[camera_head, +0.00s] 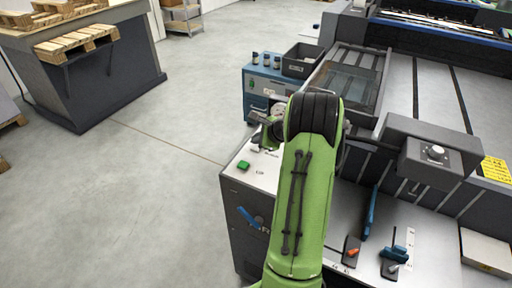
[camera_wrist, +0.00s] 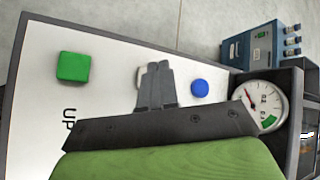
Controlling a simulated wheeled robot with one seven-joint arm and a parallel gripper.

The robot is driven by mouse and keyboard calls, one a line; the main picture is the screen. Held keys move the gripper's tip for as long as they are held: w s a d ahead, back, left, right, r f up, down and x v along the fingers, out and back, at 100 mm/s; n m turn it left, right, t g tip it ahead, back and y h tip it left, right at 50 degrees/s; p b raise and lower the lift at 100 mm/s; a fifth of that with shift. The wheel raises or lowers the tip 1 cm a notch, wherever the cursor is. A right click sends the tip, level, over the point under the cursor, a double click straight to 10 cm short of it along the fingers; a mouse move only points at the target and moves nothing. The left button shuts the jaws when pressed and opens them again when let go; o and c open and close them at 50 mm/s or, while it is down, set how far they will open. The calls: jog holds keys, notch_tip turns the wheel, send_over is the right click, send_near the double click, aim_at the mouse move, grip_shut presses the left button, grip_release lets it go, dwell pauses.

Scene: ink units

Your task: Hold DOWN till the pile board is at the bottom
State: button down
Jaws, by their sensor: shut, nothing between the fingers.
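My gripper (camera_wrist: 155,82) is shut and empty over a white control panel (camera_wrist: 110,60) in the wrist view. Left of the fingers is a green square button (camera_wrist: 73,67), with the label UP beside it. Right of the fingers is a round blue button (camera_wrist: 200,88), apart from them in the picture. A pale thing (camera_wrist: 140,74) shows partly behind the fingers, mostly hidden. I see no DOWN label. In the head view the green button (camera_head: 243,165) shows on the panel top, and my green arm hides part of the panel. I cannot make out the pile board for certain.
A round gauge (camera_wrist: 262,105) stands right of the panel, near a blue box with small bottles (camera_wrist: 262,50). In the head view a grey press (camera_head: 435,160) fills the right side. A dark counter with a pallet (camera_head: 76,40) stands far left. The floor between is clear.

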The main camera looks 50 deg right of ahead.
jog(key=shift+f, duration=0.2)
jog(key=shift+f, duration=0.25)
jog(key=shift+f, duration=0.45)
dwell(2.3)
jog(key=shift+r, duration=0.1)
dwell(0.5)
jog(key=shift+r+p, duration=0.65)
jog(key=shift+r, duration=0.15)
notch_tip(320, 180, up, 5)
jog(key=p, duration=0.5)
jog(key=shift+r, duration=0.15)
